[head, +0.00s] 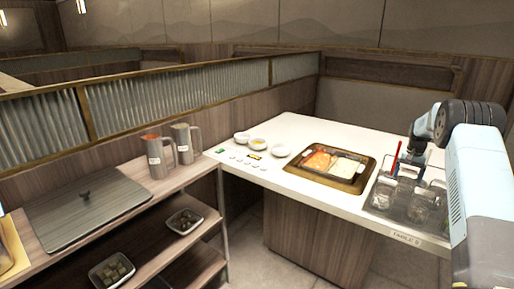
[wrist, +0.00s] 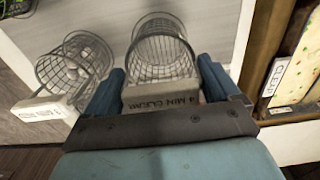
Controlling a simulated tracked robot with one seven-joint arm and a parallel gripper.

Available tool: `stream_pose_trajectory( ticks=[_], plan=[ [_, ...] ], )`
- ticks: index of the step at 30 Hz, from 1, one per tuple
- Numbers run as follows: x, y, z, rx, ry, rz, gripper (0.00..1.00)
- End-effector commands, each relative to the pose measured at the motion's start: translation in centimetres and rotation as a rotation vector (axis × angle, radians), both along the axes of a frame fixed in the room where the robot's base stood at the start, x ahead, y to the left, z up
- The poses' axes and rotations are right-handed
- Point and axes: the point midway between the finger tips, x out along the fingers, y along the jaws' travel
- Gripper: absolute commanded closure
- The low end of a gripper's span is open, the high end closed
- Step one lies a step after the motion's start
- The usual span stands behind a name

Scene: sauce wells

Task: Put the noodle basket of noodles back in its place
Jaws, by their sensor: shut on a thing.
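My gripper (wrist: 160,85) is shut on the pale block handle (wrist: 165,97) of a wire noodle basket (wrist: 160,45); the block reads "4 MIN CLEAR". The held basket extends away from the fingers over a white surface; I cannot make out noodles inside it. A second wire basket (wrist: 75,62) with its own pale block (wrist: 45,112) is to its left, apart from my gripper. I cannot tell whether the held basket touches the rack.
A split pot (head: 330,165) with orange and pale broth sits left of the rack; its edge with a "CLEAR" label (wrist: 279,78) shows at right in the wrist view. Small white bowls (head: 281,150) stand farther left. A red stick (head: 396,158) rises by the rack. Jugs (head: 158,157) stand on the left shelf.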

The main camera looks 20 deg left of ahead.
Motion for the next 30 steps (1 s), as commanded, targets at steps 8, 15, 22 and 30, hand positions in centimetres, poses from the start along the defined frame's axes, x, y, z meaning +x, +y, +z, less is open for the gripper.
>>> stream_pose_trajectory(
  ticks=[8,15,22,30],
  plan=[
    [0.01,0.0,-0.05,0.0,-0.001,0.0,0.84],
    [0.0,0.0,-0.14,0.0,0.0,0.0,0.84],
    [0.0,0.0,-0.5,0.0,0.0,0.0,0.84],
    [-0.02,0.0,-0.87,0.0,0.001,0.0,0.84]
  ],
)
